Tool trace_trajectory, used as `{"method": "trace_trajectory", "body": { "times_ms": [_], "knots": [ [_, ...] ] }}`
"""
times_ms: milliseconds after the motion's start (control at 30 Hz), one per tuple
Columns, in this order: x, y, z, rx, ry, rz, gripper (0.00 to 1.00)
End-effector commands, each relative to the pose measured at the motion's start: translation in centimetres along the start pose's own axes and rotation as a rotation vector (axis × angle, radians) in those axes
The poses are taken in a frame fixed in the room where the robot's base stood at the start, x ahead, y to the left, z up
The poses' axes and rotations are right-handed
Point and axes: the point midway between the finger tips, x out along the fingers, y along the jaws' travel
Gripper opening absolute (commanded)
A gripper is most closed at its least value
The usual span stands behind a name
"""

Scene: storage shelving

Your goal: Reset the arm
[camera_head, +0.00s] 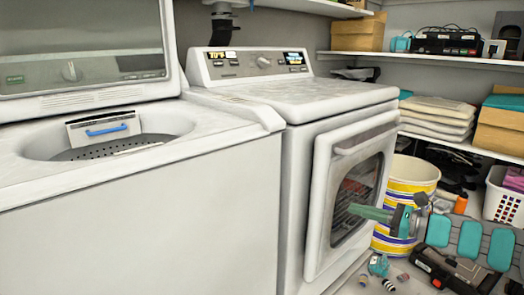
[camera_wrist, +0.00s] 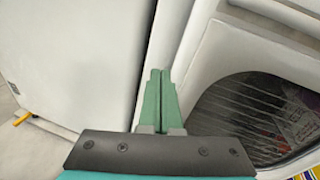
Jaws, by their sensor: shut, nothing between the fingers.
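My gripper (camera_head: 352,209) reaches in from the right in the head view. Its green fingers are together and empty, pointing left in front of the window of the dryer door (camera_head: 320,220). In the wrist view my gripper (camera_wrist: 158,74) also shows its two fingers side by side with nothing between them. There the round door window (camera_wrist: 235,110) lies to the right of the fingers and a plain white panel to the left. I cannot tell whether the fingertips touch the door. The teal and grey arm links are folded at the lower right of the head view.
A washer (camera_head: 140,230) with its lid up stands left of the dryer (camera_head: 290,95). A striped bucket (camera_head: 412,176) stands behind the gripper. Shelves (camera_head: 420,57) with boxes and a white basket (camera_head: 503,197) fill the right. Small items lie on the floor below the gripper.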

Motion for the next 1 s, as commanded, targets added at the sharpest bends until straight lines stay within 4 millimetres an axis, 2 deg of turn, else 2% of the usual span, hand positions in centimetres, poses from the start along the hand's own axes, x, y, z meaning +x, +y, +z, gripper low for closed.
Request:
{"method": "trace_trajectory", "body": {
  "times_ms": [33, 100, 167, 200, 267, 300, 367, 400, 500, 633, 800, 900, 1000],
  "knots": [
    [2.0, 2.7, 1.2, -0.078, 0.029, 0.079, 0.00],
    [4.3, 7.0, 2.3, -0.199, 0.074, 0.198, 0.00],
    [5.9, 10.9, 2.8, -0.310, 0.112, 0.306, 0.00],
    [6.7, 13.6, 3.0, -0.387, 0.137, 0.379, 0.00],
    [7.3, 17.6, 3.0, -0.504, 0.175, 0.493, 0.00],
    [7.5, 20.2, 2.8, -0.579, 0.198, 0.570, 0.00],
    [7.3, 23.7, 2.2, -0.692, 0.233, 0.681, 0.00],
    [6.8, 25.9, 1.8, -0.765, 0.256, 0.754, 0.00],
    [5.0, 30.6, 0.2, -0.938, 0.308, 0.939, 0.00],
    [1.1, 35.1, -2.1, -1.140, 0.373, 1.174, 0.00],
    [-5.3, 38.0, -4.7, -1.352, 0.454, 1.458, 0.00],
    [-8.6, 38.5, -5.7, -1.430, 0.491, 1.587, 0.00],
    [-11.1, 38.7, -6.3, -1.472, 0.512, 1.679, 0.00]
  ]
}}
